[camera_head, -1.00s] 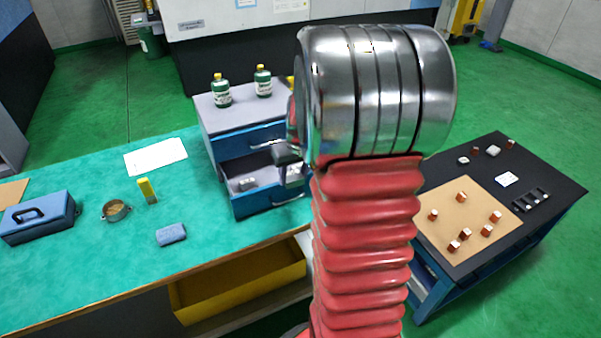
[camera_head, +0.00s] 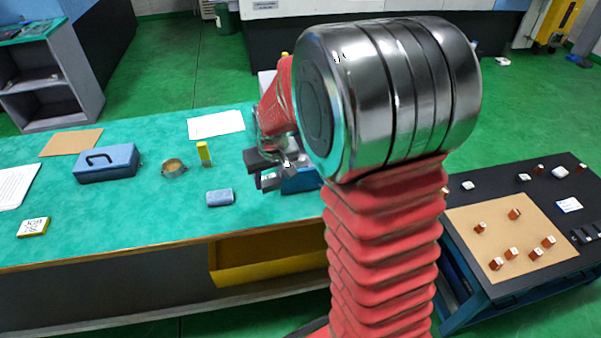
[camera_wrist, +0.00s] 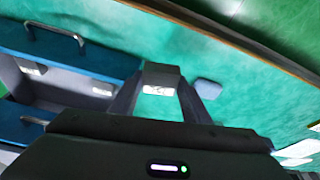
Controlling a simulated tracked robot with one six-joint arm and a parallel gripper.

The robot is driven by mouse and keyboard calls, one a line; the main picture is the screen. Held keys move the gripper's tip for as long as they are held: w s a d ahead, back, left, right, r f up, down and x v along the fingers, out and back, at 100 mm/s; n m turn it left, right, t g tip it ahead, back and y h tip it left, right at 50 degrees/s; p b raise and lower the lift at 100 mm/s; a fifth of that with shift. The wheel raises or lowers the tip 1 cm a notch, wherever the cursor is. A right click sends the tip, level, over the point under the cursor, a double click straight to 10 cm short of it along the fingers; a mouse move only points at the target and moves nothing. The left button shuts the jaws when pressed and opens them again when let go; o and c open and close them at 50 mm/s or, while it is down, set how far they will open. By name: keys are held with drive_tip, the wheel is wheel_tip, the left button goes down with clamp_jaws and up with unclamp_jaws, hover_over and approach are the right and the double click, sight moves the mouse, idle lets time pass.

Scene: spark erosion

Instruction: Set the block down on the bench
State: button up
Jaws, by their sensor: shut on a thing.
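A small grey metal block (camera_wrist: 160,78) with a shiny face shows between the fingertips of my gripper (camera_wrist: 162,92) in the wrist view. My gripper is shut on it. In the head view my gripper (camera_head: 268,170) hangs just left of the drawer unit, near the right part of the green-topped bench (camera_head: 120,215). There the block cannot be made out clearly. In the wrist view the bench top (camera_wrist: 225,65) lies beneath the block, which appears held above it.
A blue-grey pad (camera_head: 220,197), yellow bottle (camera_head: 204,154), round tin (camera_head: 174,168) and blue toolbox (camera_head: 107,164) stand on the bench. The drawer unit (camera_wrist: 75,70) has an open drawer. My arm hides much of it in the head view. Bench room between toolbox and front edge is clear.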

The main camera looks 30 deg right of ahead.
drive_tip(key=w+a+n, duration=0.1)
drive_tip(key=w+a, duration=0.1)
drive_tip(key=a, duration=0.6)
drive_tip(key=shift+w+f, duration=0.2)
drive_tip(key=shift+f, duration=0.05)
drive_tip(key=shift+a, duration=0.1)
